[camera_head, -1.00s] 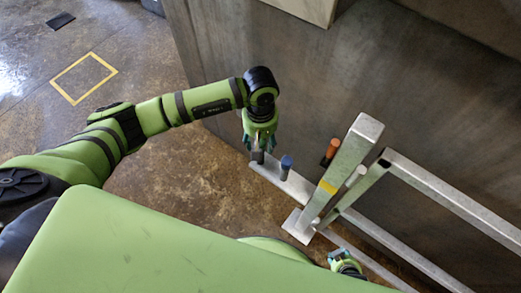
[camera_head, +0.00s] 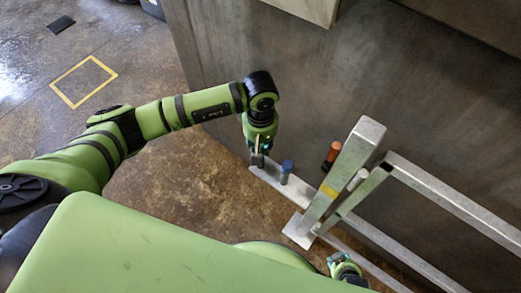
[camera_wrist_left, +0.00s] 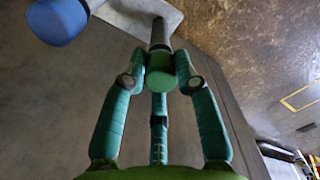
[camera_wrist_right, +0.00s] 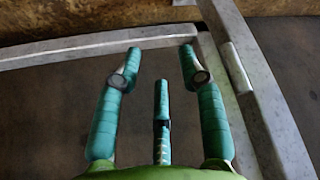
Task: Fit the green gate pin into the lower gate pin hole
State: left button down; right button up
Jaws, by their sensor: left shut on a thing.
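The green gate pin (camera_wrist_left: 160,75) shows a green head and a grey shank in the left wrist view. My left gripper (camera_head: 258,150) is shut on its head, with fingers on both sides. The shank points down to the left end of a flat grey metal bar (camera_head: 268,176); whether it still sits in the bar cannot be told. My right gripper (camera_head: 344,265) is low by the gate frame. In the right wrist view its fingers (camera_wrist_right: 160,62) are spread and empty. The metal gate post (camera_head: 345,165) has a yellow band. The lower gate pin hole cannot be made out.
A blue-topped pin (camera_head: 287,168) stands on the bar close right of my left gripper. An orange-topped pin (camera_head: 331,154) is behind the post. Metal gate rails (camera_head: 440,194) extend right, and a dark wall (camera_head: 260,45) rises behind. Open floor (camera_head: 150,190) lies left of the bar.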

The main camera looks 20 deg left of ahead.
pick_arm(q)
jog(key=shift+r+p, duration=0.65)
jog(key=shift+r, duration=0.55)
jog(key=shift+r+p, duration=0.6)
jog(key=shift+r, duration=0.35)
jog(key=shift+r+p, duration=0.35)
jog(key=shift+r, duration=0.3)
jog(key=shift+r+p, duration=0.3)
jog(key=shift+r, duration=0.2)
jog(key=shift+r+p, duration=1)
jog(key=shift+r, duration=0.75)
pick_arm(e)
jog(key=s+d+r+g, duration=0.1)
jog(key=s+g, duration=0.1)
jog(key=s, duration=1)
jog(key=shift+g, duration=0.3)
jog(key=shift+s, duration=0.1)
